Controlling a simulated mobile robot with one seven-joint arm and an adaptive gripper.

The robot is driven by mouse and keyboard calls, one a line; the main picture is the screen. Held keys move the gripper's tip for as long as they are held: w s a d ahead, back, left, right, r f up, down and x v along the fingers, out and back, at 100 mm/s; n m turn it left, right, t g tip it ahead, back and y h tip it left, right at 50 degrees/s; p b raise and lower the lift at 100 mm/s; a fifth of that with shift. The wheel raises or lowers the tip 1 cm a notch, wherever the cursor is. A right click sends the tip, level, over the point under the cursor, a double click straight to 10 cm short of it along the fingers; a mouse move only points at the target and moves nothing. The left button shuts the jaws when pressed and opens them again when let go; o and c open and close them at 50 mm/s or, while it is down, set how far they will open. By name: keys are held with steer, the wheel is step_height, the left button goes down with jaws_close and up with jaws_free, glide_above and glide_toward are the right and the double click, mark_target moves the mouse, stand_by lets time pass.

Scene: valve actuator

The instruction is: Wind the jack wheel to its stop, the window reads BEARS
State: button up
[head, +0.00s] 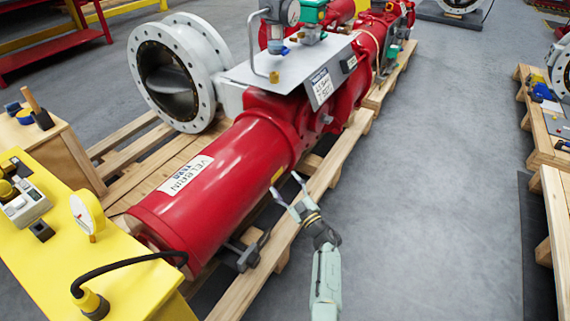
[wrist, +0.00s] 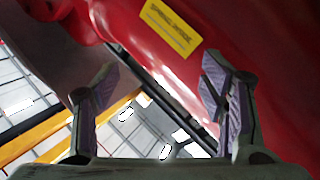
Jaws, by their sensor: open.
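The red valve actuator (head: 215,185) lies along a wooden pallet, with a white nameplate on its near cylinder. My gripper (head: 286,186) is open and empty, beside the right flank of the cylinder. In the wrist view my gripper (wrist: 160,88) has its fingers spread, with the red body and a yellow label (wrist: 170,27) beyond them. Nothing is between the fingertips that I can tell is held. I cannot pick out a jack wheel for certain in either view.
A dark metal fitting (head: 247,256) sticks out low beside the pallet. A yellow bench (head: 130,285) with a gauge and cable stands at the near left. A flanged butterfly valve (head: 180,75) stands behind the actuator. Grey floor (head: 440,190) is clear to the right.

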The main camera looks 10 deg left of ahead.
step_height(320, 180, up, 8)
steer(key=w+t, duration=0.2)
steer(key=shift+w+a+f+m+h, duration=0.2)
steer(key=shift+w+a+m+h, duration=0.15)
steer(key=shift+a+m, duration=0.1)
steer(key=shift+c, duration=0.4)
